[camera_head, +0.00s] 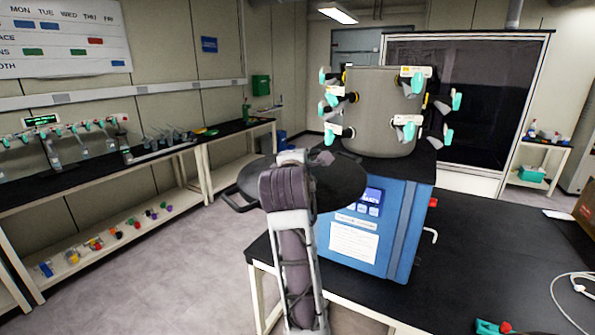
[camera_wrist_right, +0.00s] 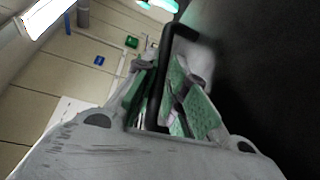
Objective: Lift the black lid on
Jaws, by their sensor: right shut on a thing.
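The round black lid (camera_head: 341,184) is held in front and to the left of the freeze dryer, its disc looking roughly level. One black loop handle (camera_head: 238,201) sticks out at its left edge. My right gripper (camera_wrist_right: 165,85) has its green pads shut on a black bar handle (camera_wrist_right: 166,62) in the wrist view. The lid's dark face (camera_wrist_right: 265,70) fills the right of that view. In the head view my right arm hides the grip. The freeze dryer's grey drum (camera_head: 375,110) stands upright on the blue body (camera_head: 375,225), above and right of the lid. My left gripper is out of view.
Turquoise-handled valves (camera_head: 409,130) stick out around the drum. The black bench top (camera_head: 480,250) is mostly clear right of the dryer, with a white cable (camera_head: 570,283) at the far right. Side benches (camera_head: 150,155) with equipment line the left wall.

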